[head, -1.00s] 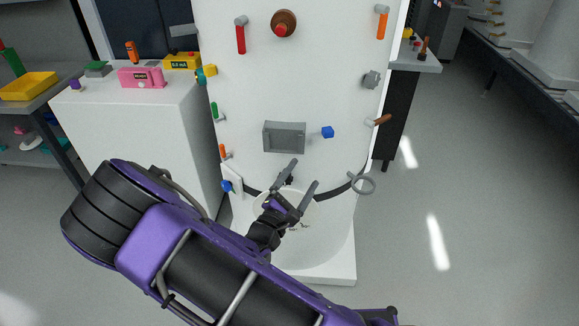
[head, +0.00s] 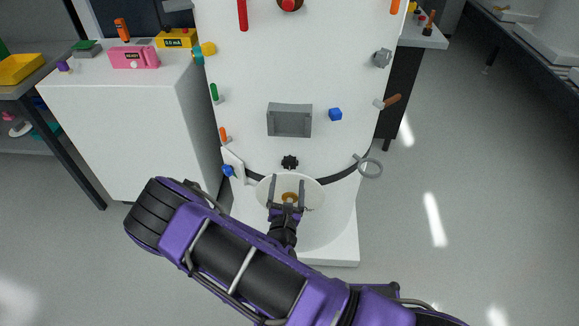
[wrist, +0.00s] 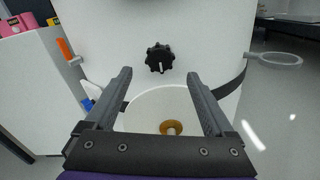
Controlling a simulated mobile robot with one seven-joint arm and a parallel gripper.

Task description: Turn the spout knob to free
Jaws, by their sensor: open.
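A black lobed knob (head: 290,162) sits on the white tank front, below the grey box and above the white round basin. In the wrist view the same knob (wrist: 159,58) shows a short pale pointer mark on its face, pointing down. My gripper (head: 287,184) is in front of and below the knob, over the basin. In the wrist view my gripper (wrist: 160,82) is open and empty. Its two fingers point toward the tank, and the knob shows beyond and between them, apart from both. No spout is clearly visible.
The white basin (wrist: 145,103) holds a tan ring (wrist: 171,128). A grey ring (head: 370,168) juts out at right. Orange (head: 223,134) and blue (head: 228,170) handles sit at left. A white cabinet (head: 120,130) stands at left.

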